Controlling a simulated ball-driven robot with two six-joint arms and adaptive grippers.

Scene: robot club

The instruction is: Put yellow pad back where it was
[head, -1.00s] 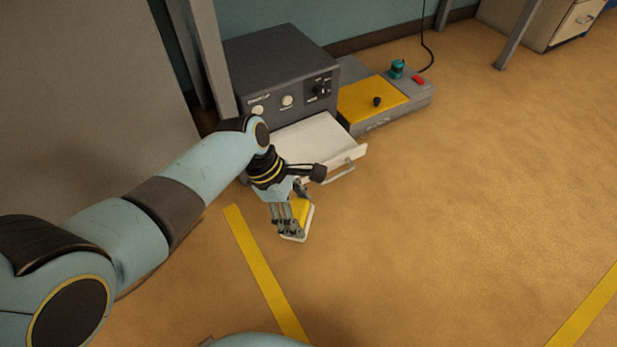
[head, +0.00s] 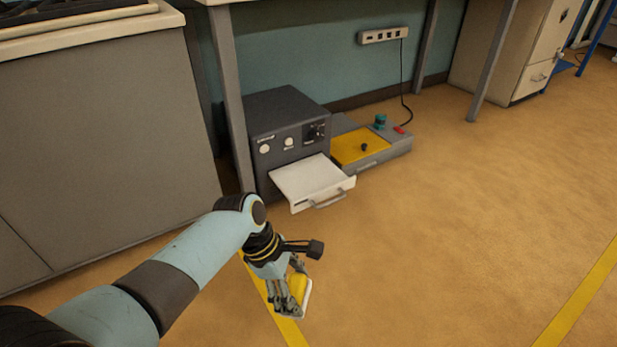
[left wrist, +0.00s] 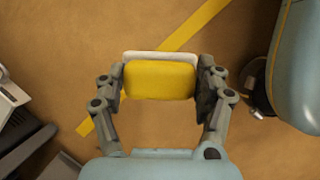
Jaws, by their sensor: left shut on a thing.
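The yellow pad (head: 299,288) has a white edge or backing and is held in my left gripper (head: 290,300) above the floor. In the left wrist view the pad (left wrist: 159,81) sits between the two fingers of the left gripper (left wrist: 160,88), which touch its two ends. In the head view the fingers cover part of the pad. My right gripper is not in view.
A dark grey box with knobs (head: 285,107) stands under the bench with its white drawer or tray (head: 310,178) pulled out, bare on top. Beside it is a grey unit with a yellow panel (head: 345,150). A grey cabinet (head: 100,140) stands left. Floor to the right is clear.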

